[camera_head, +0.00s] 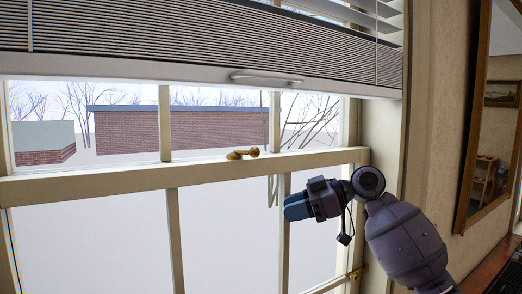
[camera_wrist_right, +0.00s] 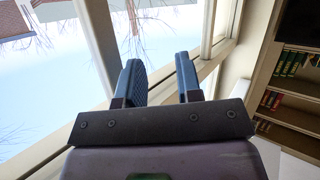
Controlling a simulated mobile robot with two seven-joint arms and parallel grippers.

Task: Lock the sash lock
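The lock cannot be made out in the wrist view. My left gripper is not in view.
A pleated blind (camera_head: 190,30) with a pale bottom bar and handle (camera_head: 266,77) hangs above the rail. A wood-framed mirror (camera_head: 478,120) is on the right wall. Another brass fitting (camera_head: 355,274) sits low on the window frame. Bookshelves (camera_wrist_right: 285,80) show in the wrist view.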

